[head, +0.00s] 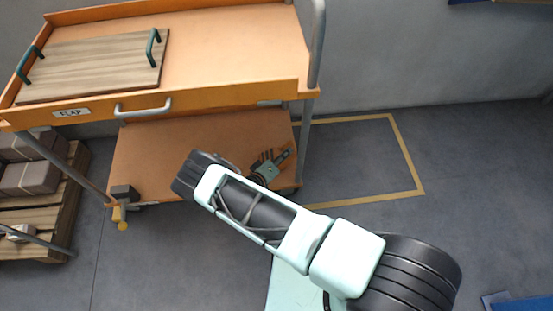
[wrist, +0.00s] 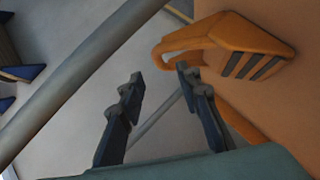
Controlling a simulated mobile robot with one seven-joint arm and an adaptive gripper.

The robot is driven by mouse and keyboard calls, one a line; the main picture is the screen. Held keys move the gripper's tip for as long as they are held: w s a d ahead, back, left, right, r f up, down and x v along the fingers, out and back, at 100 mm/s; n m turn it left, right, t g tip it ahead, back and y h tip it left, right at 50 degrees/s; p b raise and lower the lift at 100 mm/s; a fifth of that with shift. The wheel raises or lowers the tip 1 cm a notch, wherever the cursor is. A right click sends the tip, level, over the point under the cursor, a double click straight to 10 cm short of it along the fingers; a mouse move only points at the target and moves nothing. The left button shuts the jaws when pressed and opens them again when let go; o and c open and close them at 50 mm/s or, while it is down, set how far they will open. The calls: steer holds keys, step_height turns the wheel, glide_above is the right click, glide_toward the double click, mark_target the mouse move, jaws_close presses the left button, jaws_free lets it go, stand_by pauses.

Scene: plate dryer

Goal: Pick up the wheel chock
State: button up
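The wheel chock (wrist: 240,48) is orange with dark stripes and a looped handle. In the wrist view it sits at the upper right against a brown-orange board. My gripper (wrist: 160,78) is open, with its two dark fingers apart and nothing held between them. The right fingertip overlaps the handle loop in the picture; I cannot tell whether it touches. The left finger is clear of the chock. In the head view my gripper (head: 274,163) is by the right end of the trolley's lower shelf, and I cannot make out the chock there.
The orange trolley (head: 225,97) has a wooden board (head: 95,65) with green handles on top. Its lower shelf (head: 150,150) lies beneath the top deck. A grey tube (wrist: 80,75) crosses close to my gripper's left. A pallet with boxes (head: 30,178) stands left.

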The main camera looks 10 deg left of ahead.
mark_target(294, 145)
steer(key=x, duration=0.3)
steer(key=shift+w+d+f+b, duration=0.15)
steer(key=shift+w+b, duration=0.1)
steer(key=shift+b, duration=0.15)
steer(key=b+x, duration=0.2)
steer(key=x, duration=0.2)
steer(key=shift+d, duration=0.2)
steer(key=shift+w+d+f, duration=0.1)
steer(key=shift+w+d, duration=0.05)
steer(key=shift+w, duration=0.25)
steer(key=shift+c, duration=0.4)
jaws_close()
